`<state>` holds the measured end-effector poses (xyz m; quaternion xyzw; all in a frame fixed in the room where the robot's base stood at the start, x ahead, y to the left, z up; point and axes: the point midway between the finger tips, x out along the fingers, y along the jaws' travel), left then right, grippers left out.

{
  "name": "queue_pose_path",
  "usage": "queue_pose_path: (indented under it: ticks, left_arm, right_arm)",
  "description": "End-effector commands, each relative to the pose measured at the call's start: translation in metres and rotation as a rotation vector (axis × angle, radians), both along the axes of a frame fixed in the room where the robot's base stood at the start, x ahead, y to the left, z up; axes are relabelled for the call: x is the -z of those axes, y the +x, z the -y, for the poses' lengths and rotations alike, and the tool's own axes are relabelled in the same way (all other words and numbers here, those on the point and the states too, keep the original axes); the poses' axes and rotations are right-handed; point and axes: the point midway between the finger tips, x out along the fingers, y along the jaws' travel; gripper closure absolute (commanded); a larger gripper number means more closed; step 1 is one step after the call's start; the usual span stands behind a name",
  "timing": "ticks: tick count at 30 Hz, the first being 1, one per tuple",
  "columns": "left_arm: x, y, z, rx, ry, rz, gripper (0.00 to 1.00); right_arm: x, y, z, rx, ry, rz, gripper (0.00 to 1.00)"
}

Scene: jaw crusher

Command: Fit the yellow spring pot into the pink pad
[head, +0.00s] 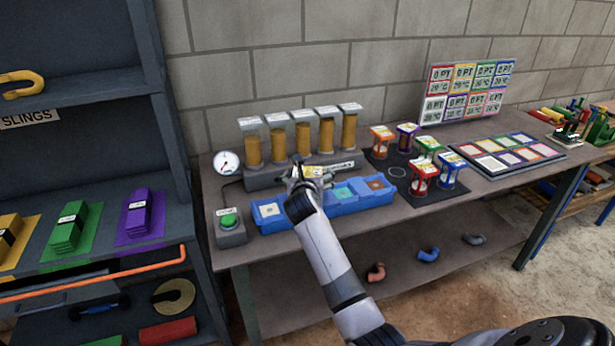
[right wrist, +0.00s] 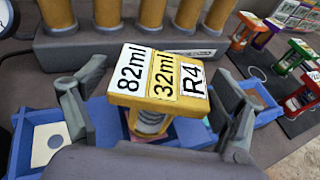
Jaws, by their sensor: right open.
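In the head view the yellow pot (head: 318,171) is partly hidden by my right gripper (head: 308,174), over the blue bins. The dark pad board (head: 533,166) carries several colour-framed pads at the right of the bench. My left gripper is out of view.
Blue bins (head: 345,208) lie under the gripper, before a grey rack of amber cylinders (head: 327,135). Several coloured spring pots (head: 423,177) stand on a black mat, between bins and board. A green button box (head: 230,226) is at left. A colour sign (head: 466,91) stands behind.

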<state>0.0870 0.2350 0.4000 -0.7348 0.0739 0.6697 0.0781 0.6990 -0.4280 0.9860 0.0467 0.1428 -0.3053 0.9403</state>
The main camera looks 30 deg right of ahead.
Motion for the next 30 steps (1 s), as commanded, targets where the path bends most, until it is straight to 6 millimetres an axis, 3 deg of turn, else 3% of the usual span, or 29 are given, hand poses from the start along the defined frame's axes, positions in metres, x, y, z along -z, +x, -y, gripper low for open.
queue_pose_path:
  ticks: [7, 21, 30]
  left_arm:
    - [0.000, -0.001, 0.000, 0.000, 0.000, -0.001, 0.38]
    - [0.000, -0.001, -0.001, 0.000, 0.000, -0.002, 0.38]
    - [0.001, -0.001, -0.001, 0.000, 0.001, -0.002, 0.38]
  right_arm:
    - [-0.007, -0.011, -0.008, 0.000, -0.001, 0.002, 0.12]
    - [-0.033, -0.081, -0.059, -0.001, 0.000, 0.002, 0.12]
    - [-0.038, -0.093, -0.067, 0.001, 0.000, 0.001, 0.12]
